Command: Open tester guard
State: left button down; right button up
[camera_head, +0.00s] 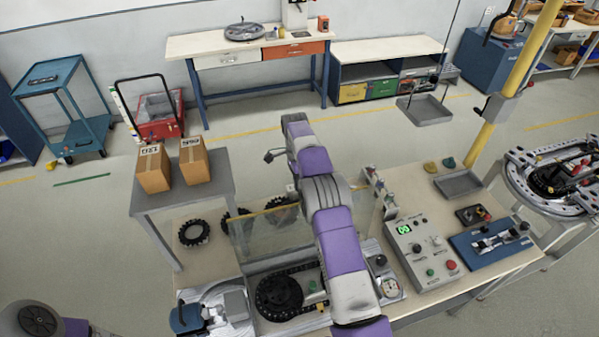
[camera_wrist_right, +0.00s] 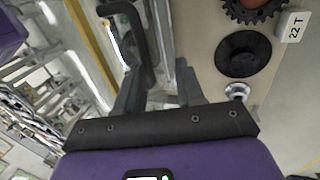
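The tester guard (camera_head: 272,232) is a clear panel standing upright over the tester, whose dark chain wheel (camera_head: 280,296) shows below it. My right arm crosses in front of the guard and hides part of it. In the right wrist view, a black bar handle (camera_wrist_right: 138,40) runs down to between the fingers of my right gripper (camera_wrist_right: 158,92). The fingers are apart, with a gap around the handle's near end; I cannot tell whether they touch it. The right gripper cannot be made out in the head view. My left gripper is out of view; only part of that arm shows.
Dark gears (camera_head: 194,232) lie on the bench behind the guard; a "22 T" label (camera_wrist_right: 294,26) shows in the wrist view. Two boxes (camera_head: 153,168) stand on a grey shelf at left. A control box (camera_head: 424,252) and blue fixture (camera_head: 490,243) stand at right.

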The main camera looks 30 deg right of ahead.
jog(key=v, duration=0.7)
jog(key=shift+s+r+p, duration=0.2)
jog(key=shift+r+p, duration=0.05)
jog(key=shift+p, duration=0.15)
jog(key=shift+a, duration=0.15)
